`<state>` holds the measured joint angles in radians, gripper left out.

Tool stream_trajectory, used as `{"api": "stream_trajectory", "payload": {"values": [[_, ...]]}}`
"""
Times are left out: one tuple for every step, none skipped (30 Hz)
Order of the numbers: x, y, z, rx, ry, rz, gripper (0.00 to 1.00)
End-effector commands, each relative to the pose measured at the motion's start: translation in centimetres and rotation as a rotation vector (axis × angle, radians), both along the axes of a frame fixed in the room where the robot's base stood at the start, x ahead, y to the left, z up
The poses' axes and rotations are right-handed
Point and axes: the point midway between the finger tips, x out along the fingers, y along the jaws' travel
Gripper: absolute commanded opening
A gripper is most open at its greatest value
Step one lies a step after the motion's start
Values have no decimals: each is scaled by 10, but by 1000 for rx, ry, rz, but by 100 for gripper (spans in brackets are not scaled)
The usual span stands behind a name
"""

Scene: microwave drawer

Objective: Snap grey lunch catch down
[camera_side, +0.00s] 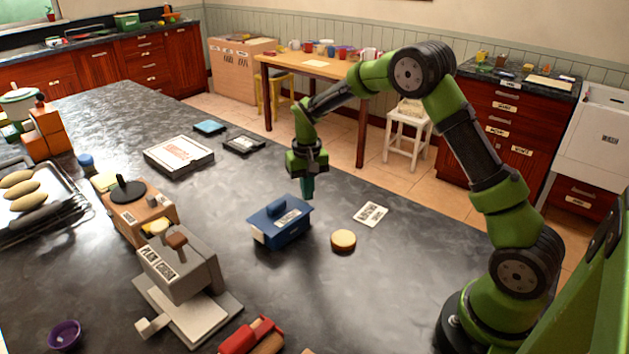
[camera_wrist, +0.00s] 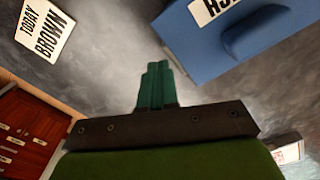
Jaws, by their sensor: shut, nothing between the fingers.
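A blue lunch box (camera_side: 283,232) with a blue top handle and a white label stands on the dark counter in the side view. It also shows at the upper right of the wrist view (camera_wrist: 225,48), where only part of it is in frame. I cannot make out a grey catch on it in either view. My gripper (camera_side: 308,192) points down, just above and beyond the box's right end. Its green fingers also show in the wrist view (camera_wrist: 158,72); they are together, empty, and appear apart from the box.
A printed card (camera_side: 371,214) lies right of the box, and a round tan disc (camera_side: 343,241) sits near its front right. A grey press-like device (camera_side: 183,275) stands to the left. Flat boxes (camera_side: 179,155) lie further back. The counter right of the disc is clear.

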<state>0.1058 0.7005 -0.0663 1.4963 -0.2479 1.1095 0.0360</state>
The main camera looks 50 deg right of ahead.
Motion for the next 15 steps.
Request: {"api": "stream_trajectory", "payload": {"values": [[0,0,0,-1,-1,0,0],[0,0,1,-1,-1,0,0],[0,0,2,-1,-1,0,0],[0,0,3,-1,-2,0,0],[1,0,5,0,-2,1,0],[1,0,8,-1,-3,1,0],[1,0,11,-1,-3,1,0],[1,0,13,-1,-3,1,0],[1,0,17,-1,-4,1,0],[1,0,19,-1,-4,1,0],[1,0,22,-1,-4,1,0],[1,0,25,-1,-3,0,0],[1,0,27,-1,-3,0,0],[1,0,29,-1,-3,0,0],[1,0,33,-1,-3,0,0]]}}
